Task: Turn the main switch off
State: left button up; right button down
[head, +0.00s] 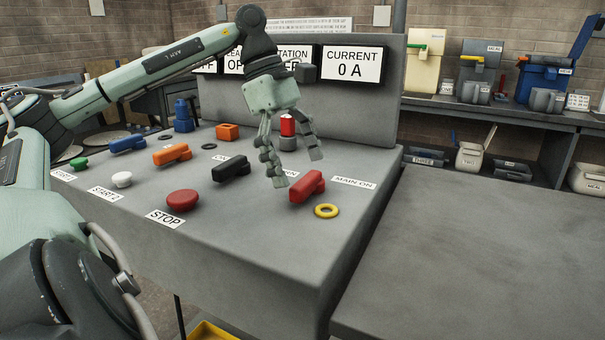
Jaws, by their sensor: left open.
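The main switch is taken to be the red rotary handle (307,187) on the grey console, beside the "MAIN ON" label (354,182). A yellow ring (326,211) lies just in front of it. My left gripper (298,170) is open and points down above and slightly behind the red handle. Its fingers are spread and hold nothing; one fingertip is close to the handle's left side, and I cannot tell whether it touches. My right gripper is not in view.
Nearby on the console are a black handle (231,168), a red STOP button (182,200), an orange handle (172,154) and a red-topped cylinder (288,128) behind the gripper. A display (350,64) reads "CURRENT 0 A". The grey table (480,255) at right is clear.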

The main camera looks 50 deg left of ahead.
pick_arm(q)
jog(key=v, duration=1)
jog(key=shift+r, duration=0.2)
jog(key=shift+f, duration=0.1)
